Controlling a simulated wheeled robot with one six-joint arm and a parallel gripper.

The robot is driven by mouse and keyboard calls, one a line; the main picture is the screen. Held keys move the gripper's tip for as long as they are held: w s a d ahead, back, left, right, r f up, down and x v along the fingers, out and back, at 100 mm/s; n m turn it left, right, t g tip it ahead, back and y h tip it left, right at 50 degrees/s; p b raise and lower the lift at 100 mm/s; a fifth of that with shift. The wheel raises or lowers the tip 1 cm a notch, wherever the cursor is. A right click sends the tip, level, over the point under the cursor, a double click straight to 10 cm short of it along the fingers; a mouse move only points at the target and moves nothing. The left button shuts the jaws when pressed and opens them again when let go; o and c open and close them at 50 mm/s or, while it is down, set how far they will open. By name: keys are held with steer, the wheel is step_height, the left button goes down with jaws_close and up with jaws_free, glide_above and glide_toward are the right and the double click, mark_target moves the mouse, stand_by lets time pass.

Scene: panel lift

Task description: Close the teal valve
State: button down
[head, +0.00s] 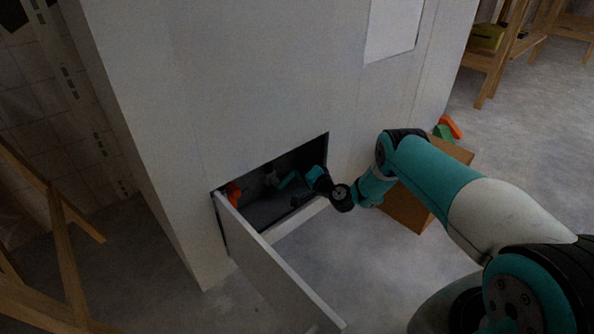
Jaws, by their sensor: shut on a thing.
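The teal valve (287,180) is inside the low opening of the white cabinet, on the right side of the recess. Its small teal handle shows beside a grey fitting (271,178). My gripper (299,189) reaches into the opening from the right and is shut on the teal valve's handle. The black gripper body hides part of the handle, and the fingertips are dark and small. The panel (275,278) is swung open toward the lower right, away from the opening.
An orange-red part (234,193) sits at the left end of the recess. A brown box (405,209) with orange and green items (444,131) by it stands right of the cabinet. Wooden frames (65,245) stand at the left. Grey floor is clear in front.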

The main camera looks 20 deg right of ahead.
steer(key=f+m+b, duration=0.2)
steer(key=m, duration=0.1)
steer(key=shift+d+f, duration=0.25)
steer(key=shift+w+f+m+b, duration=0.1)
steer(key=shift+f+m+b, duration=0.4)
steer(key=shift+m, duration=0.3)
steer(key=c, duration=0.8)
jaws_free()
steer(key=shift+c, duration=0.2)
steer(key=shift+r, duration=0.1)
steer(key=p+v, duration=1.7)
steer(key=shift+p, duration=0.35)
steer(key=shift+s, duration=0.2)
